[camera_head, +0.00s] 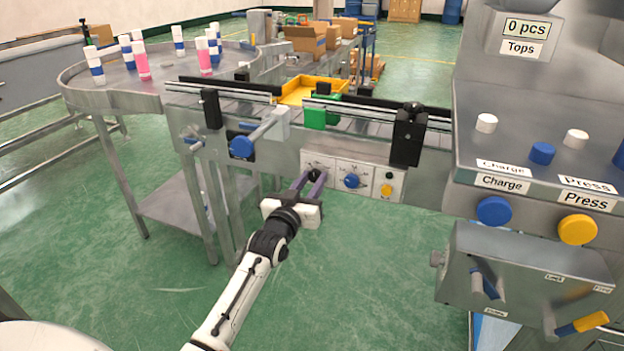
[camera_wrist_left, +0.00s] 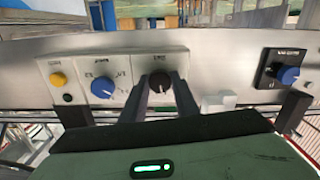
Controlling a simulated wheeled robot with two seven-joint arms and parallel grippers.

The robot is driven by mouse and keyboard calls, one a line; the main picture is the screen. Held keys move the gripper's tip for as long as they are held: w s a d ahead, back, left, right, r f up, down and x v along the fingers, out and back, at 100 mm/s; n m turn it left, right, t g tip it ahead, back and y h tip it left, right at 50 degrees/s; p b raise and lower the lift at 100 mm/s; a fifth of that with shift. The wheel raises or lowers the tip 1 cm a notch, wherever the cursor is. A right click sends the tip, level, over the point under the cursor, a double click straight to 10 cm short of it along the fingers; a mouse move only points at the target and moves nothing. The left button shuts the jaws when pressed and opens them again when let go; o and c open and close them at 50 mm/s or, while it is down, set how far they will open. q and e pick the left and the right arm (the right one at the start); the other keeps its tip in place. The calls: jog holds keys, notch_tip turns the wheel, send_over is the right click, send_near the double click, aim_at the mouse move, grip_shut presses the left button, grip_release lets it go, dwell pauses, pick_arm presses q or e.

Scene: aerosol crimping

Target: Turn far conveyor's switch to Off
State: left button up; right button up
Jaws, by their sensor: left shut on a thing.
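A row of small white switch panels sits on the conveyor's metal side. The leftmost panel in the head view carries a black rotary switch (camera_head: 314,174). Beside it is a blue knob (camera_head: 351,181), then a yellow button (camera_head: 386,190). My left gripper (camera_head: 312,179) reaches up from below and is shut on the black switch. In the left wrist view the two fingers close around the black switch (camera_wrist_left: 160,82), with the blue knob (camera_wrist_left: 102,88) and yellow button (camera_wrist_left: 58,79) to its left. The fingers partly cover the switch, and its label is too small to read. My right gripper is not in view.
A round metal table (camera_head: 110,92) with pink, blue and white cans stands at the left. A machine with Charge and Press buttons (camera_head: 540,155) stands at the right. Green floor below the panels is clear.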

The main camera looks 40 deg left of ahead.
pick_arm(q)
jog(key=shift+r+n+p, duration=0.1)
jog(key=shift+n+p, duration=0.35)
jog(key=shift+n, duration=0.35)
jog(key=shift+n+p, duration=0.4)
jog(key=shift+n, duration=0.5)
jog(key=shift+n+p, duration=0.3)
jog(key=shift+n, duration=0.6)
jog(key=shift+n+p, duration=0.35)
jog(key=shift+n, duration=1.25)
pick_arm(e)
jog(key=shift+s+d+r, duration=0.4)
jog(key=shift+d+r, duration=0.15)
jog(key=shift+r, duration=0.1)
pick_arm(q)
jog(key=shift+n, duration=0.3)
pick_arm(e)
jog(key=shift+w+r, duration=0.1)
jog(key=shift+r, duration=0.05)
pick_arm(q)
jog(key=o, duration=1.1)
jog(key=shift+c, duration=0.2)
